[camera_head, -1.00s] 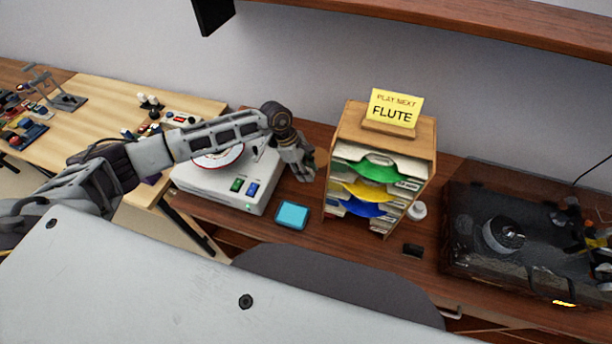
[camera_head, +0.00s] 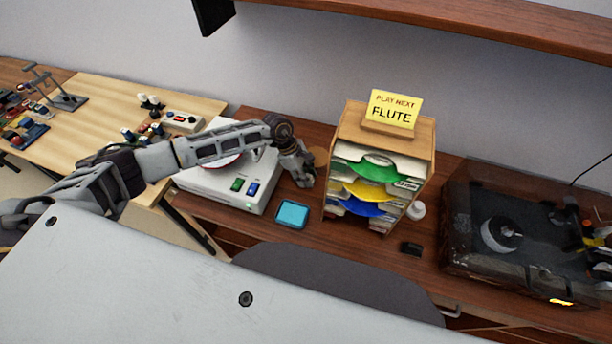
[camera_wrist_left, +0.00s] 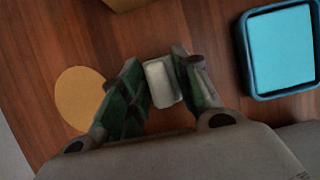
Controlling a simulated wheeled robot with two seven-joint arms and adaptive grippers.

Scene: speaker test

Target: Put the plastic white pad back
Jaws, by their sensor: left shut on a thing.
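My left gripper (camera_head: 305,180) is over the dark wooden desk, between the white record-player-like device and the wooden rack. In the left wrist view its fingers (camera_wrist_left: 160,80) are shut on a small white block-like piece, the white pad (camera_wrist_left: 161,83). I cannot tell whether the pad touches the desk. A flat tan disc (camera_wrist_left: 80,97) lies on the desk beside the gripper; part of it shows behind the gripper in the head view (camera_head: 319,155). My right gripper is out of view.
A light blue square pad with a darker rim (camera_head: 292,214) lies in front of the gripper. The white device (camera_head: 215,185) stands left, the rack with coloured holders (camera_head: 430,160) right. A small white cylinder (camera_head: 417,210) and a dark turntable box (camera_head: 470,210) are farther right.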

